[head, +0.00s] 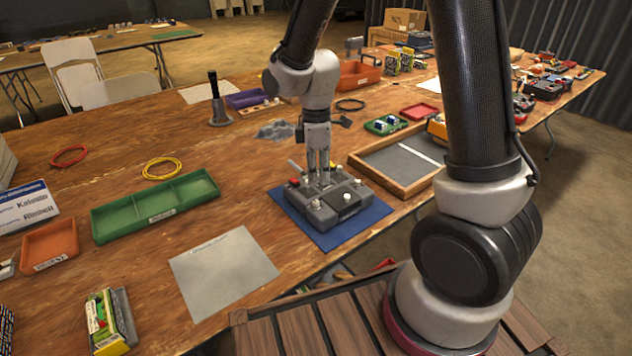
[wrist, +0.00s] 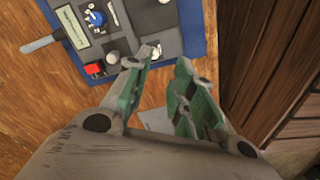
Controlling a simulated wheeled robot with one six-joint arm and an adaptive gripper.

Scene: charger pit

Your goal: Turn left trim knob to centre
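A grey controller box (head: 329,210) lies on a blue mat (head: 343,236) near the table's front edge. Its top carries pale knobs (head: 347,197), a red switch and a grey antenna (head: 295,165). In the wrist view, the box (wrist: 150,18) shows a blue dial (wrist: 95,18) with a white mark, a red switch (wrist: 93,69) and a pale knob (wrist: 113,57). I cannot tell which control is the left trim knob. My gripper (head: 319,183) points down over the box, its fingertips (wrist: 167,62) apart with nothing between them. Whether they touch the box is unclear.
A wooden-framed tray (head: 375,180) stands close right of the mat. A green compartment tray (head: 155,205) and a grey sheet (head: 223,270) lie to the left. A dark crumpled cloth (head: 275,130) lies behind. Bare tabletop shows left of the mat.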

